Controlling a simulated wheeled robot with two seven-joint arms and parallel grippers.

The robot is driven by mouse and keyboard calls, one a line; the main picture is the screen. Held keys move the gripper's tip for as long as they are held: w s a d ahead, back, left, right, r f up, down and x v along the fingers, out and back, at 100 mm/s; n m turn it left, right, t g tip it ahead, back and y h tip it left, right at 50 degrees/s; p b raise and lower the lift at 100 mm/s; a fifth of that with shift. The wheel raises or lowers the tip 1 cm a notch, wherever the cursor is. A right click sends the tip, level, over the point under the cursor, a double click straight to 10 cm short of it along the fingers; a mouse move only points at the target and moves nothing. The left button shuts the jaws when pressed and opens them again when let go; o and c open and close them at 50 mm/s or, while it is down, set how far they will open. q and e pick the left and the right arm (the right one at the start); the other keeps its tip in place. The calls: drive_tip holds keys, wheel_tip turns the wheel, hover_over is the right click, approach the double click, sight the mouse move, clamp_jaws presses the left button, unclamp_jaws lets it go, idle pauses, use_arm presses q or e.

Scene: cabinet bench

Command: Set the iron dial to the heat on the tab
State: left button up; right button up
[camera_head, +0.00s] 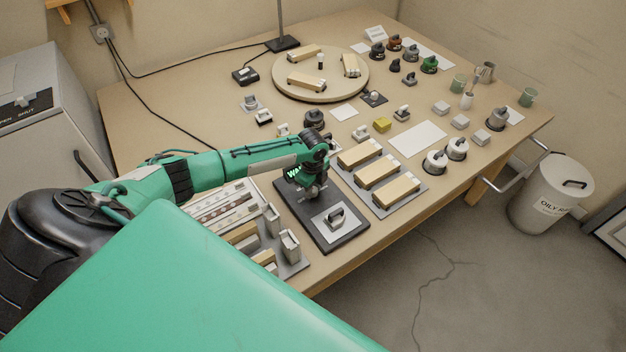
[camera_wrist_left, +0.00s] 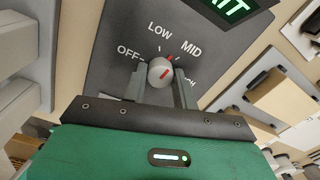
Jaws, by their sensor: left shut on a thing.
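The iron dial (camera_wrist_left: 160,72) is a round pale knob with a red pointer line, on a dark panel marked OFF, LOW, MID and a partly hidden last word. Its line slants up and right, roughly towards the gap between LOW and MID. My left gripper (camera_wrist_left: 160,82) is shut on the dial, one grey finger on each side. In the head view my left gripper (camera_head: 313,190) is over the dark base (camera_head: 348,238) and hides the dial. A green-lit display (camera_wrist_left: 228,8) beside the dial shows partly cut letters. I cannot make out the heat tab.
A small iron-like handled piece (camera_head: 336,217) sits on a pale plate near the base's front. A tray with wooden blocks (camera_head: 375,170) is close on the right, and a rack (camera_head: 285,245) on the left. A round turntable (camera_head: 335,92) stands behind.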

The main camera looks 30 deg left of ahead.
use_arm(q)
drive_tip(key=m, duration=0.4)
drive_tip(key=shift+m+b, duration=0.3)
drive_tip(key=shift+b, duration=0.1)
drive_tip(key=m+b, duration=0.1)
drive_tip(key=m, duration=0.3)
drive_tip(key=shift+m, duration=0.3)
drive_tip(key=m+b, duration=0.1)
drive_tip(key=m, duration=0.4)
drive_tip(key=shift+m+b, duration=0.3)
drive_tip(key=shift+b, duration=0.05)
drive_tip(key=shift+m, duration=0.6)
drive_tip(key=o, duration=1)
drive_tip(key=shift+c, duration=0.2)
